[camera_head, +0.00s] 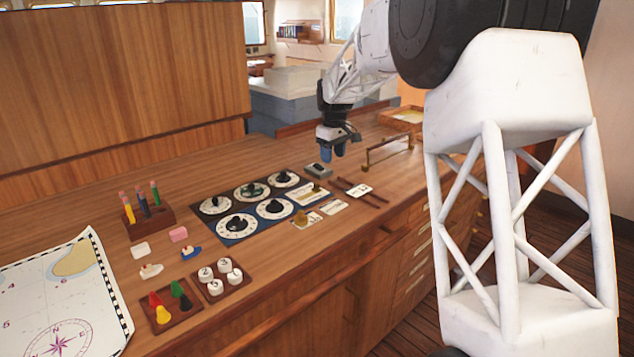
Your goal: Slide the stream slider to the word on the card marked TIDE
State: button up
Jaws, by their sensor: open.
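My gripper (335,153) hangs above the far part of the wooden counter, open, with blue fingertips pointing down and nothing visible between them. A small panel (306,198) with a pale strip and a brass-coloured piece lies at the right end of the dial group; it looks like the stream slider, but its words are too small to read. My gripper is above and beyond it, apart from it. Pale cards lie near it: one (313,219) beside a brass piece, one (333,208), and one (361,190) by dark sticks. I cannot tell which card is marked TIDE.
Several round dials (236,225) lie left of the panel. A small grey box (319,169) sits just below my gripper. A brass rail (389,148) stands to its right. Pens in a holder (150,222), game-like pieces and a chart (60,300) fill the left.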

jog(key=n, duration=0.2)
send_over(317, 183)
notch_tip(317, 183, down, 6)
jog(key=shift+s+f, duration=0.15)
jog(key=shift+f, duration=0.05)
jog(key=shift+f, duration=0.15)
jog(key=shift+f, duration=3.8)
grip_shut()
